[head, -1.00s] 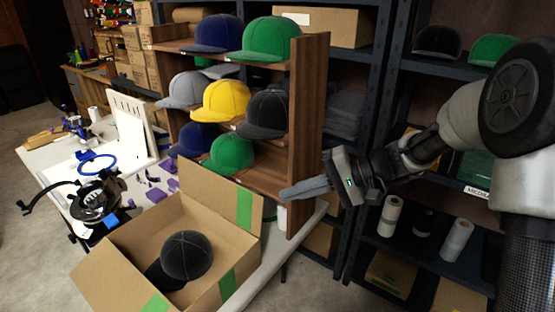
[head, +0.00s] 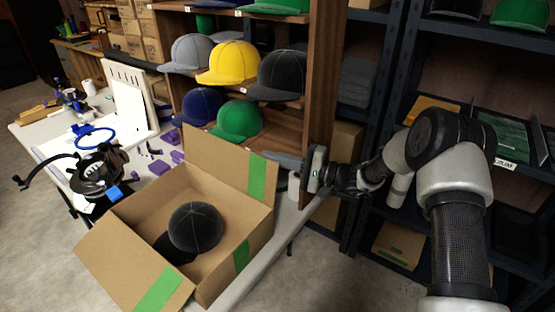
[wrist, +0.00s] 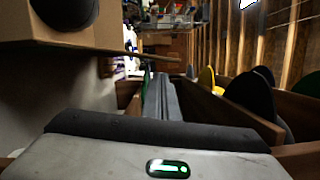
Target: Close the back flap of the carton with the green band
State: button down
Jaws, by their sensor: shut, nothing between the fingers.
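The cardboard carton (head: 244,222) with the green band stands open at the front of the table in the head view. Its back flap (head: 225,158) stands up, leaning back, with a green strip at its right end. Another flap (head: 133,265) hangs outward at the near left. A black cap (head: 196,227) lies inside. My gripper (head: 284,159) is shut and empty, just behind the back flap's right end, between it and the wooden rack. Its tips are partly hidden by the flap. In the wrist view the shut fingers (wrist: 160,97) point ahead, with the carton (wrist: 85,38) at upper left.
The wooden rack (head: 320,90) with several caps stands close behind the carton, so the gap is narrow. Dark metal shelves (head: 385,110) are on the right. Black and blue tools and purple pieces lie on the white table to the left.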

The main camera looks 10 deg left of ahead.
jog(key=a, duration=0.3)
jog(key=w+a, duration=0.1)
jog(key=a, duration=0.1)
jog(key=shift+a+r, duration=0.1)
jog(key=shift+a, duration=0.25)
jog(key=shift+s, duration=0.2)
